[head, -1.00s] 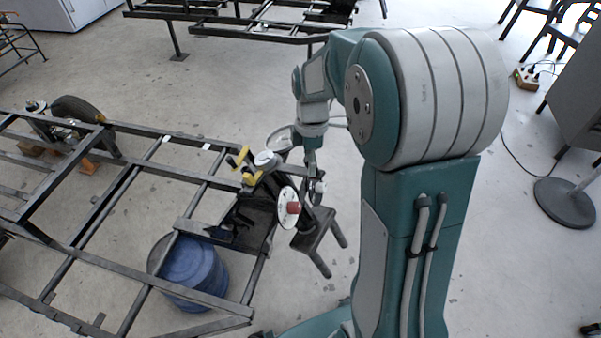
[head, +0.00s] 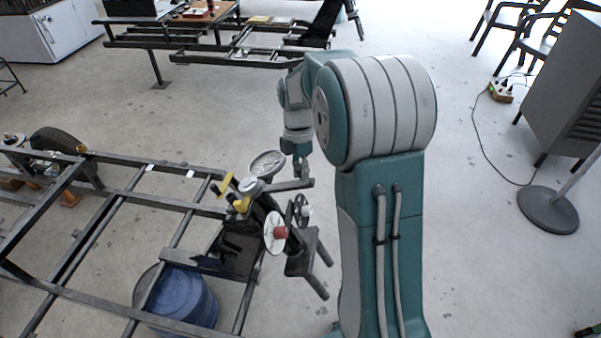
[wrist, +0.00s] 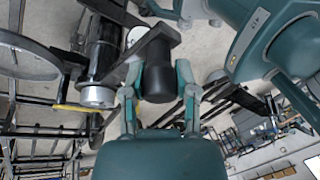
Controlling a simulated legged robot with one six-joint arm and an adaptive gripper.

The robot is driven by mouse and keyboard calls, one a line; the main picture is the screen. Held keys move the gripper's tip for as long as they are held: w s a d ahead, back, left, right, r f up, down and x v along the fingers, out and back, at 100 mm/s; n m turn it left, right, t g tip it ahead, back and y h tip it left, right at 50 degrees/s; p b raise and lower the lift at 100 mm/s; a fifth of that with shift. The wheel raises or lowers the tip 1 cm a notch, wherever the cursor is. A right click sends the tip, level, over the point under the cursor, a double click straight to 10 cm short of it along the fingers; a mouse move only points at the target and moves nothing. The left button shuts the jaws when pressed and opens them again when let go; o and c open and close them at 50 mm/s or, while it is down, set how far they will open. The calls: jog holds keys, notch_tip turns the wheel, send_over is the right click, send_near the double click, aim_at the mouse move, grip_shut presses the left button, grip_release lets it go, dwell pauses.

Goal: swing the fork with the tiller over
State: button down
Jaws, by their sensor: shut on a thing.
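The tiller (head: 286,186) is a dark bar reaching right from the top of the fork assembly in the head view. In the wrist view, the tiller (wrist: 138,52) ends in a short dark cylindrical grip. My gripper (wrist: 158,82) has its two green fingers on either side of that grip and is shut on it. In the head view my gripper (head: 302,172) is small at the tiller's outer end. The fork (head: 306,262) appears to be the dark two-pronged part below, tilted down to the right. The gripper partly hides the tiller's end.
The open black frame (head: 115,195) fills the left side. A blue drum (head: 180,298) stands under it. A white disc with a red hub (head: 275,233) sits beside the fork. A round stand base (head: 548,209) is at right.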

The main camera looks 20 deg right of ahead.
jog(key=shift+c, duration=1.9)
grip_release()
jog(key=shift+f, duration=0.1)
jog(key=v, duration=1.2)
jog(key=shift+w, duration=0.15)
jog(key=s+a+r+m+t, duration=0.2)
jog(key=s+a+r+m, duration=0.1)
jog(key=s+m, duration=0.25)
jog(key=s+a+r+m+t, duration=0.2)
jog(key=s+a+m, duration=0.15)
jog(key=s, duration=0.25)
jog(key=s+a+f+m+t, duration=0.1)
jog(key=s+m+t, duration=0.1)
jog(key=s+m, duration=0.3)
jog(key=s+a+f+m+t, duration=0.2)
jog(key=s+m, duration=0.3)
jog(key=s, duration=0.2)
jog(key=shift+s+f+t+h, duration=0.25)
jog(key=shift+f+t+h, duration=0.05)
jog(key=shift+t+h, duration=0.1)
